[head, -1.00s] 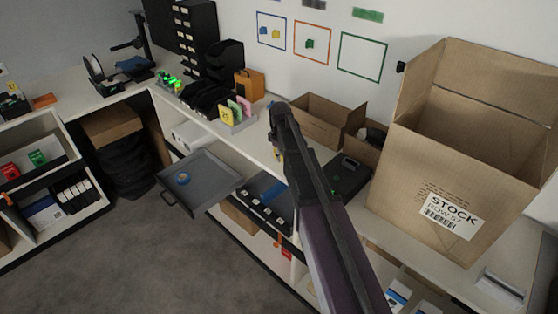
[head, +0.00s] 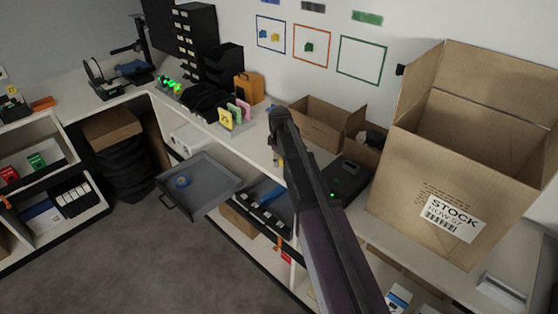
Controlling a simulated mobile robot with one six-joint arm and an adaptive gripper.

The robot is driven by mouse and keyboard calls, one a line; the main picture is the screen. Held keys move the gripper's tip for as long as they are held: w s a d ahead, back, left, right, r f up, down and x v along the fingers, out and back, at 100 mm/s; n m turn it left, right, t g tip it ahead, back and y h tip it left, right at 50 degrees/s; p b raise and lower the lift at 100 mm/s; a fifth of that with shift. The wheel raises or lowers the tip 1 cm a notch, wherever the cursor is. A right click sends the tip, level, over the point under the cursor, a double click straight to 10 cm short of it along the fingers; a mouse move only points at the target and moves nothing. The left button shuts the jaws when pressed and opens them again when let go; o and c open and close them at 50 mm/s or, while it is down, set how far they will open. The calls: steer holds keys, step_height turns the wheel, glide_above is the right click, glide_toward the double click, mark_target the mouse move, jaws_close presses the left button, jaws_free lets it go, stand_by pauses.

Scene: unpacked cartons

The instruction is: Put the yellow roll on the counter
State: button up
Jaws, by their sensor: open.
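A small yellow patch (head: 279,161), which may be part of the yellow roll, shows at the left edge of my arm, over the counter. Most of it is hidden, so I cannot tell its shape or whether it touches the counter. The white counter (head: 258,146) runs along the wall. My gripper (head: 275,149) points down below the end of my arm, beside the yellow patch. It is open and largely hidden behind the arm, so its fingertips are hard to make out.
A large open STOCK carton (head: 405,190) stands to the right. A smaller open carton (head: 322,128) and a black device (head: 346,178) are near my arm. Colored note pads (head: 225,118) stand left.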

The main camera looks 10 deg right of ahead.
mark_target(280, 158)
steer(key=shift+r, duration=0.15)
step_height(280, 158, up, 12)
steer(key=p, duration=1.2)
stand_by(0.7)
steer(key=s+m, duration=1)
steer(key=s, duration=1.6)
steer(key=shift+s+d, duration=0.2)
steer(key=shift+d, duration=0.15)
